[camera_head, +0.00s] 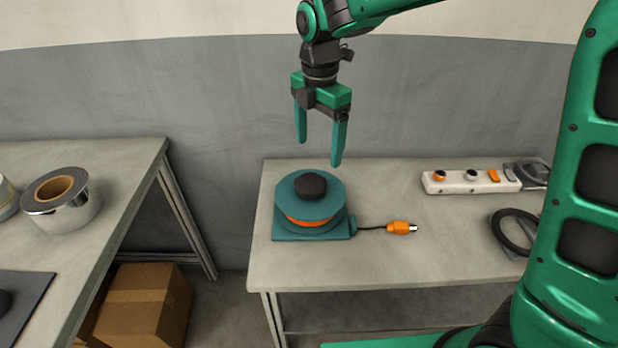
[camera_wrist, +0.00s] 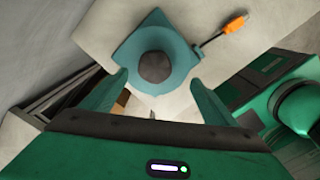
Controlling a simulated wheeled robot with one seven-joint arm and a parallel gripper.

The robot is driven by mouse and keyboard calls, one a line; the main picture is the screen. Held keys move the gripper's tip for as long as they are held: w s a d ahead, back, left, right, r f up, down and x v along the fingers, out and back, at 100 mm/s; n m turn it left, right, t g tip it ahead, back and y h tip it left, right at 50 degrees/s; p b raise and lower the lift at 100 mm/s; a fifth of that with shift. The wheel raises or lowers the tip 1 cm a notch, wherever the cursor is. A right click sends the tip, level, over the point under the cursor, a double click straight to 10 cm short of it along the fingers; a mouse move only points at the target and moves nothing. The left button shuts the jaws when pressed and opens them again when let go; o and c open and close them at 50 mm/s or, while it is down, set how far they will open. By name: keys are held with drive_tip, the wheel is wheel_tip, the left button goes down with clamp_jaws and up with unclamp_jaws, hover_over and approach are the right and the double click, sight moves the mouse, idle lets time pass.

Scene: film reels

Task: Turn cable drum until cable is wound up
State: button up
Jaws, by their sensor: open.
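The teal cable drum (camera_head: 331,187) sits on the left part of the right-hand table, with a dark round knob (camera_head: 310,186) on top and orange cable showing between its discs. A short dark cable leaves its right side and ends in an orange plug (camera_head: 402,227) lying on the table. My gripper (camera_head: 320,153) is open and empty, pointing down above and behind the drum, apart from it. In the wrist view the drum (camera_wrist: 180,72) and its knob (camera_wrist: 155,67) lie ahead of the open fingers (camera_wrist: 160,82), with the plug (camera_wrist: 234,24) at upper right.
A white power strip (camera_head: 470,182) lies at the table's back right, near a coiled black cable (camera_head: 512,232). A left table holds a silver tape roll (camera_head: 62,205). A cardboard box (camera_head: 145,305) stands on the floor. Bare tabletop lies right of the drum.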

sight(311, 182)
drive_tip(key=shift+n, duration=0.5)
drive_tip(key=f, duration=0.3)
drive_tip(key=a+f, duration=0.1)
drive_tip(key=f, duration=0.7)
drive_tip(key=shift+a, duration=0.35)
drive_tip(key=shift+c, duration=0.3)
